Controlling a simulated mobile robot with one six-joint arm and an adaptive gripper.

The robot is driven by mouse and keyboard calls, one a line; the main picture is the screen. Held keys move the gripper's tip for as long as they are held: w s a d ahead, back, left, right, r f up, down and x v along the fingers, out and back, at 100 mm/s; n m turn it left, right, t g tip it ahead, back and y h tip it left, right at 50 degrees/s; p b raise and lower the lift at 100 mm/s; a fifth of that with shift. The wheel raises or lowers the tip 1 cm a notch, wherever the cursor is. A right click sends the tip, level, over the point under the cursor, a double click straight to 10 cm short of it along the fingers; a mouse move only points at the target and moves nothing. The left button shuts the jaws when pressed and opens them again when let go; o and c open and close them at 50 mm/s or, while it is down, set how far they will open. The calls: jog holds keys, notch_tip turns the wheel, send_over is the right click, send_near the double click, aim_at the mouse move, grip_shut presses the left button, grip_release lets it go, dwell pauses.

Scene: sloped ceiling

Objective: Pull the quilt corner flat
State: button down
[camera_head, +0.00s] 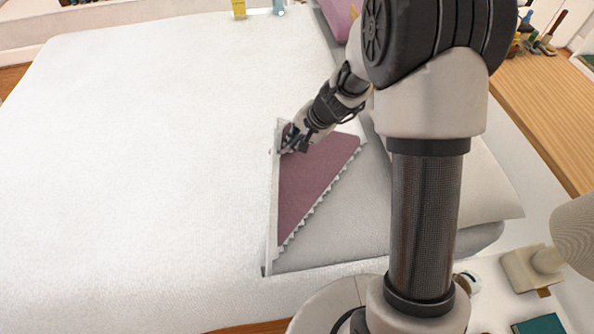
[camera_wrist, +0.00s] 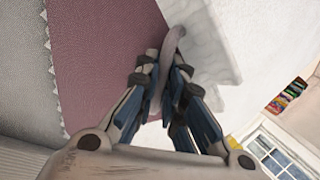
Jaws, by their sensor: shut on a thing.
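The white quilt (camera_head: 130,150) covers most of the bed. Its near right corner is folded back as a triangle, showing a mauve underside (camera_head: 312,178) with a scalloped white edge. My gripper (camera_head: 290,146) is at the upper left part of this flap, near the fold. In the wrist view my gripper (camera_wrist: 163,78) is shut on a narrow, curved greyish-mauve strip (camera_wrist: 173,42) that appears to be the quilt corner. The mauve underside (camera_wrist: 105,65) spreads to the left of the fingers there. The exact grip is partly hidden by the fingers.
A grey sheet (camera_head: 335,232) lies bare beside the flap. A pale pillow (camera_head: 485,185) is behind my arm. A wooden surface (camera_head: 545,115) is at the right. A small bedside top with a beige lamp base (camera_head: 532,268) and a teal item (camera_head: 540,325) is at the lower right.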

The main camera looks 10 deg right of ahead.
jog(key=shift+d, duration=0.3)
jog(key=shift+s+d+r+t+y, duration=0.3)
jog(key=shift+s+d+r+t, duration=0.2)
jog(key=shift+s+d+r, duration=0.35)
jog(key=shift+s+d+r+t+y, duration=0.15)
jog(key=shift+s+d+r, duration=0.1)
jog(key=shift+s+d, duration=0.3)
jog(key=shift+s+d+r+t+y, duration=0.15)
jog(key=shift+s+d+r, duration=0.1)
jog(key=shift+s+d, duration=0.2)
jog(key=shift+w, duration=0.1)
jog(key=shift+s+d+r+t+y, duration=0.15)
jog(key=shift+s+d+y, duration=0.05)
jog(key=shift+s+d, duration=0.4)
jog(key=shift+s+d+r+t+y, duration=0.1)
jog(key=shift+s+d+t+y, duration=0.1)
jog(key=shift+s+d, duration=0.3)
jog(key=shift+a, duration=0.1)
